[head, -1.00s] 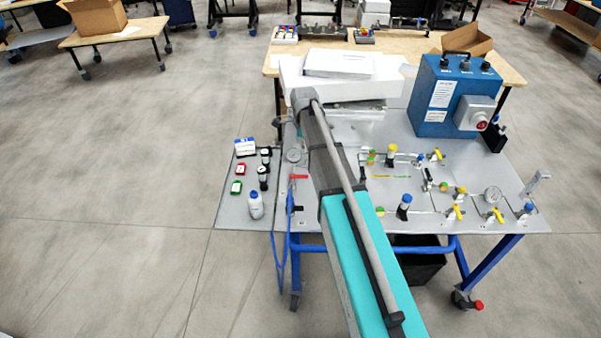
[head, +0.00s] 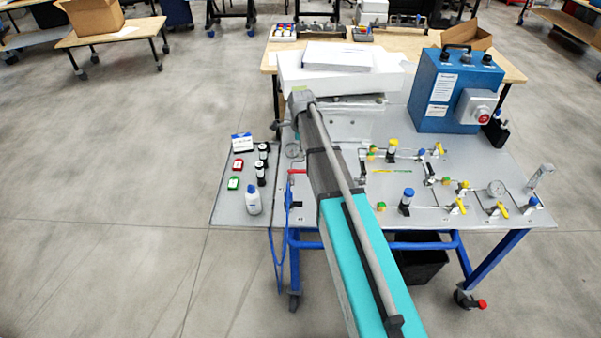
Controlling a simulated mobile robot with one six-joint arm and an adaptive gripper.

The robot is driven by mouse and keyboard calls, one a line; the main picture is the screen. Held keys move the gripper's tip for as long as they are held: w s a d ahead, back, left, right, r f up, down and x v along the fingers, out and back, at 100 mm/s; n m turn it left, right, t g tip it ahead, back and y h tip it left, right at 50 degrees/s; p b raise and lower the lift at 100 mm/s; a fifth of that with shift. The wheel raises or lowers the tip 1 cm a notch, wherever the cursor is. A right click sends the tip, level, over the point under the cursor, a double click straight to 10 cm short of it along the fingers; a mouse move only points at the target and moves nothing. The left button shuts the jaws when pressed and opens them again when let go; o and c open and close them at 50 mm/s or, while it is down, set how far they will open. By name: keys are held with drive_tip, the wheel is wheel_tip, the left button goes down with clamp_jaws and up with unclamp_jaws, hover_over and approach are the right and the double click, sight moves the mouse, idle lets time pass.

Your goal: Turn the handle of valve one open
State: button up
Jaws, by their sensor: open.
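The grey panel bench (head: 330,211) carries several valves with small handles. A red handle (head: 297,171) lies near its left part, just left of my arm. Yellow handles show at the back (head: 438,149), in the middle right (head: 461,206) and at the front right (head: 503,210). I cannot read which valve is number one. My arm reaches over the bench from the bottom of the head view and covers part of the panel. My gripper is not visible; the far end of the arm hides that area.
A blue box (head: 436,118) with a red knob stands at the back right. A pressure gauge (head: 496,187) and blue-capped fittings (head: 406,200) rise from the panel.

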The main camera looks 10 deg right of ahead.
sight(301, 171)
drive_tip(key=shift+f+b, duration=4.45)
drive_tip(key=shift+f, duration=0.3)
clamp_jaws()
